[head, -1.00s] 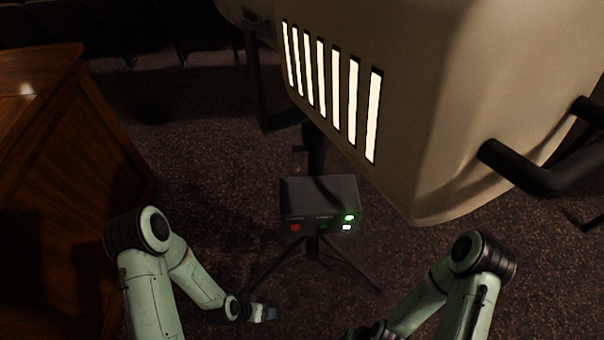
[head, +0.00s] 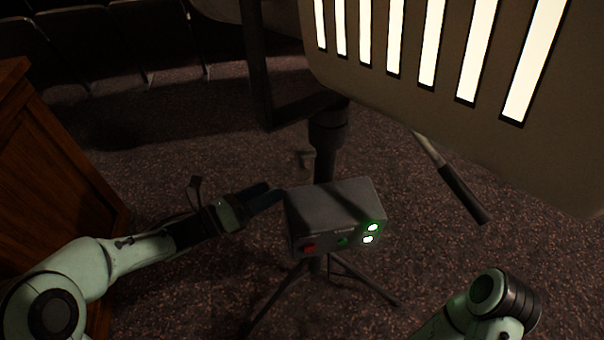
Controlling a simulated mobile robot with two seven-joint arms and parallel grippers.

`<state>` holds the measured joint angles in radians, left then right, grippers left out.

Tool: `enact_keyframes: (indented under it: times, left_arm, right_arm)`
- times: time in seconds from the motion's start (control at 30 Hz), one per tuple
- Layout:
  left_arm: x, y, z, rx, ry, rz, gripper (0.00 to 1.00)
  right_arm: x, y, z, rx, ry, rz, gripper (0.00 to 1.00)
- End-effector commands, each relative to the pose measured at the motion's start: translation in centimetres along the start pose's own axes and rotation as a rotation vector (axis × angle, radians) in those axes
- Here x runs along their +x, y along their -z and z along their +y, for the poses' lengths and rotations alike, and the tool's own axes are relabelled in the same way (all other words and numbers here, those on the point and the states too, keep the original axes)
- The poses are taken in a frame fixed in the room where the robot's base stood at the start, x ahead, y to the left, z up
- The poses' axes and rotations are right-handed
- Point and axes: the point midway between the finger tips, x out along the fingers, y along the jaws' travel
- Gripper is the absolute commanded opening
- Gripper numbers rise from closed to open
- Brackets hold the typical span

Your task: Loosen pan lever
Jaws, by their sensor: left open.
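The large pale lamp housing (head: 400,100) with bright slots sits on a dark stand column (head: 325,140). A small light-coloured lever or knob (head: 306,160) sticks out on the column's left side; it looks like the pan lever, but it is small and dark. A rod with a black grip (head: 466,195) hangs down to the right under the housing. My left gripper (head: 268,197) is open and empty, beside the grey control box's left edge, below and left of the small lever and apart from it. My right gripper is out of view; only part of that arm shows.
The grey control box (head: 330,210) with red and green lights is in front of the column, above the tripod legs (head: 365,280). A wooden cabinet (head: 50,180) stands at the left. Seats line the back.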

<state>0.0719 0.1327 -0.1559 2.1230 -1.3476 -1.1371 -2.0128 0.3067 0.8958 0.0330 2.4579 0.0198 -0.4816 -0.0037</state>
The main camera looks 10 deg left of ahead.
Motion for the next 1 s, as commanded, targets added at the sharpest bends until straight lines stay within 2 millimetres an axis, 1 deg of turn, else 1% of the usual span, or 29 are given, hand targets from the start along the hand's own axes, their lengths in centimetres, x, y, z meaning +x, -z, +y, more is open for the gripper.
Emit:
enact_keyframes:
  times: [0.03,0.1,0.3,0.4,0.5,0.67,0.93,0.97,1.0]
  left_arm:
    - [1.2,0.0,-0.1,0.000,0.004,0.001,0.79]
    - [2.7,0.1,-0.1,-0.002,0.004,0.002,0.79]
    - [6.9,0.1,0.0,-0.004,0.001,0.001,0.79]
    - [8.4,0.1,0.1,-0.004,0.000,0.001,0.79]
    - [9.5,0.0,0.1,-0.003,-0.001,0.000,0.79]
    - [10.4,0.0,0.1,-0.005,-0.003,0.000,0.79]
    - [10.5,0.0,0.1,-0.005,-0.003,0.000,0.79]
    - [10.5,0.0,0.1,-0.005,-0.003,0.000,0.70]
    - [10.5,0.0,0.1,-0.005,-0.003,0.000,0.57]
  right_arm:
    - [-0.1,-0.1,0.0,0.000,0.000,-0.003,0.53]
    - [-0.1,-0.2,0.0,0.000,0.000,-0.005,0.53]
    - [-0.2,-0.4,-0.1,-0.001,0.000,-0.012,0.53]
    - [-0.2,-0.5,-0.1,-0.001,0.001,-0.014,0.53]
    - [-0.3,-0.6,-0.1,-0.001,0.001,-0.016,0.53]
    - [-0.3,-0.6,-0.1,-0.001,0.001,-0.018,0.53]
    - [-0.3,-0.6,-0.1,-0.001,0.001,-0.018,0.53]
    - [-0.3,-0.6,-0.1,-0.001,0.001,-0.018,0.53]
    - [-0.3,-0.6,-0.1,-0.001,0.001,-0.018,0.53]
